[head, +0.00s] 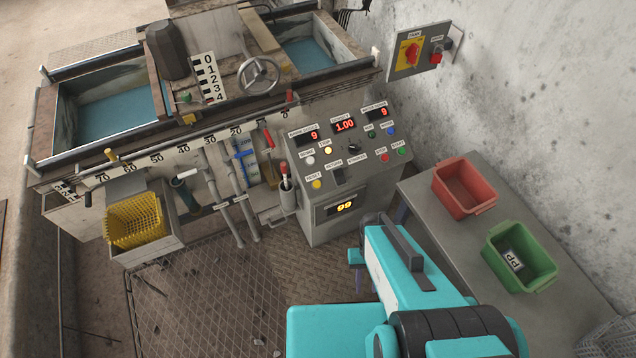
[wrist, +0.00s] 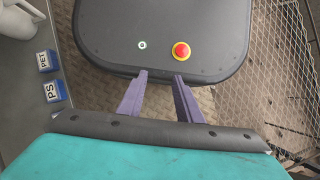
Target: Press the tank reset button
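The grey control console (head: 352,185) stands in the middle of the head view, with a sloped panel of buttons and lit red displays. A yellow button (head: 317,184) sits at its lower left under a small label that appears to read RESET. Other buttons are white (head: 310,160), lit yellow (head: 328,150), red (head: 385,158) and green (head: 401,151); their labels are too small to read surely. In the wrist view my gripper (wrist: 160,75) has two purple fingers apart with nothing between them, pointing down, away from the console. My teal arm stands in front of the console's lower right.
A grey table (head: 413,191) at right carries a red bin (head: 466,188) and a green bin (head: 520,256). Left are water tanks (head: 110,105) and a yellow basket (head: 134,219). A switch box (head: 419,52) hangs on the wall.

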